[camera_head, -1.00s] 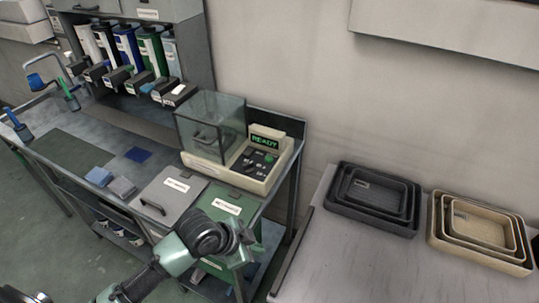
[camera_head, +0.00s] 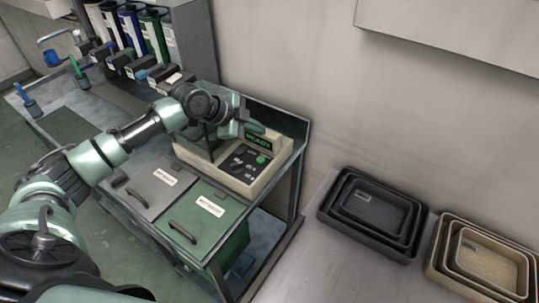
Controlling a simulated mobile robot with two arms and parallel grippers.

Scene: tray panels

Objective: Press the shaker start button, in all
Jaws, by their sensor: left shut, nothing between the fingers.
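The shaker (camera_head: 238,186) is a beige box at the back right of the workbench. Its green round start button (camera_head: 261,160) shows on the dark control panel, and its green display, partly hidden, sits behind it. My left gripper (camera_head: 258,127) is shut and empty. In the picture it lies over the display, just above the button; I cannot tell whether it touches the shaker. My left arm hides most of the shaker's clear chamber. My right gripper is not in view.
A grey lid (camera_head: 155,189) and a green lid (camera_head: 207,211) lie in front of the shaker. Nested black trays (camera_head: 345,238) and tan trays (camera_head: 446,276) rest on a grey table at the right.

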